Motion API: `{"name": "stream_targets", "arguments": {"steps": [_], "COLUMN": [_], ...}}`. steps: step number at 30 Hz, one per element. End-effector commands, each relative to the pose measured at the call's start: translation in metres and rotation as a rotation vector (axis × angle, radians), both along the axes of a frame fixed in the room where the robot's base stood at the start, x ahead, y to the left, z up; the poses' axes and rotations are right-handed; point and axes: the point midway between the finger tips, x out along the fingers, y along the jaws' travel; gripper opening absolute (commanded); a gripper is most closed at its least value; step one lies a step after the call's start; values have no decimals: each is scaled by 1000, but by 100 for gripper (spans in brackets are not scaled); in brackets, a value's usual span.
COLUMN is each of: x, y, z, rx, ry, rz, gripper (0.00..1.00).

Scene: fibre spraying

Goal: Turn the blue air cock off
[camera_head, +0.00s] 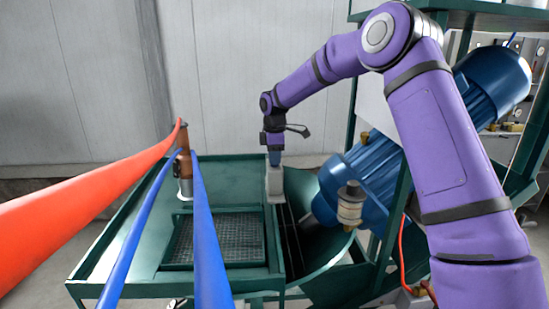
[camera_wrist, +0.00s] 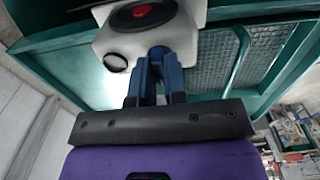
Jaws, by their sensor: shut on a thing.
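My gripper (camera_head: 274,160) points down at the back middle of the green bench, at the top of a white container (camera_head: 274,186). In the wrist view the two blue fingers (camera_wrist: 160,54) are close together at their tips and shut on the white container (camera_wrist: 184,38). The container has a black ring with a red centre and a round white cap. The exact part between the fingertips is hidden. I cannot make out a blue air cock in either view. Two blue hoses (camera_head: 207,240) and a red hose (camera_head: 90,195) run to a brown and silver spray device (camera_head: 184,168) at the left.
A grey wall is behind.

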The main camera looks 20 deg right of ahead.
Motion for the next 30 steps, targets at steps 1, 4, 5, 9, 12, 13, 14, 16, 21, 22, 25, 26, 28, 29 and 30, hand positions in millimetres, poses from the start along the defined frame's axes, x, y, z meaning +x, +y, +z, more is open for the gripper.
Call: {"name": "stream_targets", "arguments": {"steps": [1,4,5,9,12,13,14,16,21,22,25,26,28,29,30], "x": [1,1,1,0,0,0,0,0,1,1,1,1,1,1,1], "y": [0,0,0,0,0,0,0,0,0,0,0,0,0,0,0], "z": [1,1,1,1,1,1,1,5,27,33,52,58,71,76,82], "rx": [-1,-1,-1,0,0,0,0,0,-1,0,0,0,0,-1,-1], "ry": [-4,-4,-3,-2,-2,-2,-2,-2,-4,-6,-5,-4,-5,-5,-5], "rz": [1,0,0,0,0,0,0,0,0,-1,-2,-1,-1,-1,0], "gripper": [0,29,36,38,38,38,38,38,38,38,38,38,38,38,38]}}
